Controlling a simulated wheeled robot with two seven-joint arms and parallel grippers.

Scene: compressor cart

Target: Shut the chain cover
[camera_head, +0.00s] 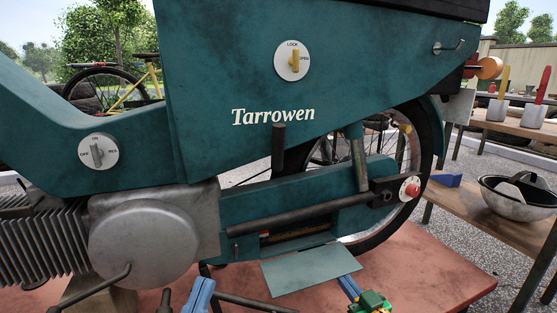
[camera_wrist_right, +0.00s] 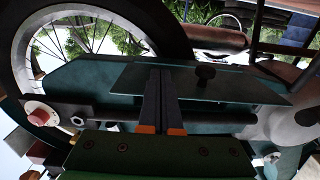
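The chain cover is a flat teal flap (camera_head: 311,270), swung out at the lower edge of the teal chain case (camera_head: 345,203). Above it a dark opening (camera_head: 300,237) in the case is uncovered. In the right wrist view the flap (camera_wrist_right: 235,86) carries a dark knob (camera_wrist_right: 205,74). My right gripper (camera_head: 349,284) is at the flap's lower right; in its wrist view the fingers (camera_wrist_right: 161,72) are close together, overlapping the flap, with nothing seen between them. Contact is unclear. My left gripper (camera_head: 203,287) is low, left of the flap, apart from it; its finger gap is unclear.
A dark bar (camera_head: 295,213) runs across the case, ending near a red button (camera_head: 411,189). The round grey engine cover (camera_head: 143,243) is to the left. A spoked wheel stands behind the case.

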